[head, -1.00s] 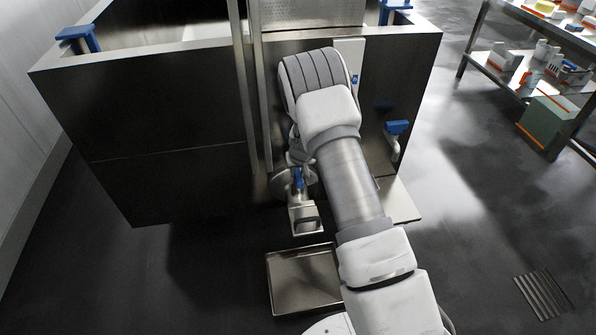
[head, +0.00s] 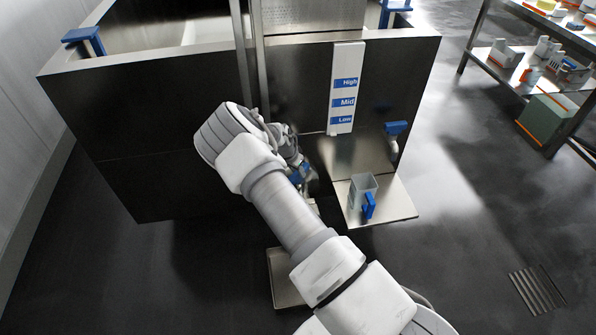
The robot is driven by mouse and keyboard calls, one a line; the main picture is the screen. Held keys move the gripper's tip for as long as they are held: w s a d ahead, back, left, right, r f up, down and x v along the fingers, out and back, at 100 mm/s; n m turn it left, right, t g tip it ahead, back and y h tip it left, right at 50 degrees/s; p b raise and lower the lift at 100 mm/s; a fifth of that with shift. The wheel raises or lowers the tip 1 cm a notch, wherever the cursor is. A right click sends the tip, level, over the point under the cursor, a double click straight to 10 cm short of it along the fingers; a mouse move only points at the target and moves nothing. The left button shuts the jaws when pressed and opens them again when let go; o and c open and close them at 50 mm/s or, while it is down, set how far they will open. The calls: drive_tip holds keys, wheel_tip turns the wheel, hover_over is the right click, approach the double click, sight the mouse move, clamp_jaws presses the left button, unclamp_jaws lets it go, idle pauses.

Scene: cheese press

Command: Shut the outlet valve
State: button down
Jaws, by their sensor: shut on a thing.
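The outlet valve shows as a blue handle (head: 301,173) low on the front of the dark steel vat (head: 170,130), beside my wrist. My gripper (head: 304,181) is at this handle and is shut on it. My arm reaches in from the lower right and covers much of the valve body and spout. The fingertips are small and partly hidden, so the handle's exact angle cannot be told.
A tap with a blue handle (head: 396,128) is at the vat's right. A grey jug with a blue handle (head: 363,191) stands on a steel shelf (head: 400,205). A High/Mid/Low gauge (head: 346,60) is above. A floor tray (head: 285,290) lies partly under my arm.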

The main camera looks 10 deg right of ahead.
drive_tip(key=m+b, duration=0.1)
drive_tip(key=m, duration=0.1)
drive_tip(key=m+g+h+b, duration=0.1)
drive_tip(key=m+b, duration=0.1)
drive_tip(key=shift+w+a+f+m+g, duration=0.1)
drive_tip(key=shift+w+f+m+g, duration=0.1)
drive_tip(key=shift+m+g, duration=0.1)
drive_tip(key=shift+r+m+g+b, duration=0.15)
drive_tip(key=shift+m+g+b, duration=0.8)
drive_tip(key=shift+m, duration=0.95)
drive_tip(key=c, duration=0.7)
unclamp_jaws()
drive_tip(key=p+v, duration=0.2)
drive_tip(key=v, duration=0.6)
drive_tip(key=p+v, duration=0.3)
drive_tip(key=v, duration=0.6)
drive_tip(key=shift+s+a+r, duration=0.15)
drive_tip(key=shift+r, duration=0.05)
